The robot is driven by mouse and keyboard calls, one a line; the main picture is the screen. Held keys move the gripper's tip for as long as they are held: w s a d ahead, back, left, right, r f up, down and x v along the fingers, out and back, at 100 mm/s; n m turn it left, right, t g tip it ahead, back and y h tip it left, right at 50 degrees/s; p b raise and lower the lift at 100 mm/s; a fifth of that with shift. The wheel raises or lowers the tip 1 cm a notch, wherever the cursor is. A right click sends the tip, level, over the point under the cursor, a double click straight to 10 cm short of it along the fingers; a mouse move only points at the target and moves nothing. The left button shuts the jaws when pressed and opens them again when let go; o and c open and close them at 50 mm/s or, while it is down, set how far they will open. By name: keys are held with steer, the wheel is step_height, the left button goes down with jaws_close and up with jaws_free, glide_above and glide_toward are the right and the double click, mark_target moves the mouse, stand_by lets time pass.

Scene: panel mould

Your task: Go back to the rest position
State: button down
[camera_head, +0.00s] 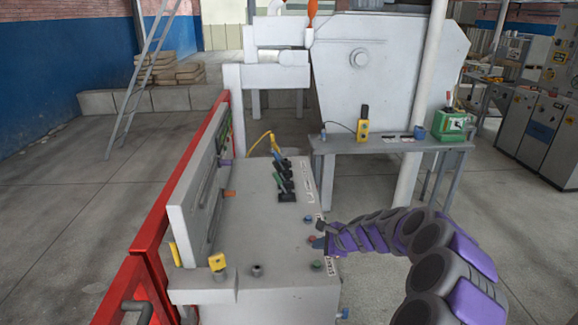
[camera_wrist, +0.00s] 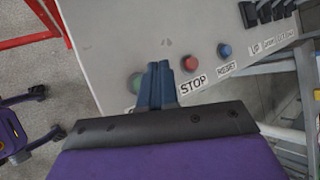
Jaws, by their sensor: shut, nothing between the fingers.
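My gripper (camera_wrist: 160,70) is shut and empty in the wrist view, its blue-grey fingers together. They are seen in front of the control panel (camera_wrist: 120,40), between a green button (camera_wrist: 136,82) and the red STOP button (camera_wrist: 190,62). I cannot tell whether the fingertips touch the panel. A blue RESET button (camera_wrist: 224,50) lies further right. In the head view my gripper (camera_head: 318,242) is at the right edge of the grey panel box (camera_head: 265,225), at the end of my purple and grey arm.
A red frame (camera_head: 172,195) runs along the left of the panel. Black levers (camera_head: 284,180) stand on the panel top. A grey table (camera_head: 345,146) behind carries a yellow control box (camera_head: 362,130) and a green device (camera_head: 450,124). Floor at the left is clear up to a ladder (camera_head: 143,85).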

steer(key=s+a+r+n+g, duration=0.2)
steer(key=s+a+r+n, duration=0.2)
steer(key=s, duration=0.3)
steer(key=s+a+r+n+g, duration=0.1)
steer(key=s+a+r+n, duration=0.35)
steer(key=s, duration=0.35)
steer(key=s+a+r+n+g, duration=0.2)
steer(key=s+a+r+n, duration=0.15)
steer(key=s, duration=0.35)
steer(key=s+d+n+g+h, duration=0.1)
steer(key=s+d, duration=0.3)
steer(key=s, duration=0.6)
steer(key=s+d+n+g+h, duration=0.1)
steer(key=s+d+n+h, duration=0.2)
steer(key=s, duration=0.6)
steer(key=s+d+n+g+h, duration=0.1)
steer(key=s+d, duration=0.3)
steer(key=s, duration=0.6)
steer(key=shift+s+d+n+g+h+b, duration=0.35)
steer(key=shift+d+n+h+b, duration=0.1)
steer(key=shift+n+h, duration=0.2)
steer(key=shift+a+f, duration=0.1)
steer(key=shift+a, duration=0.05)
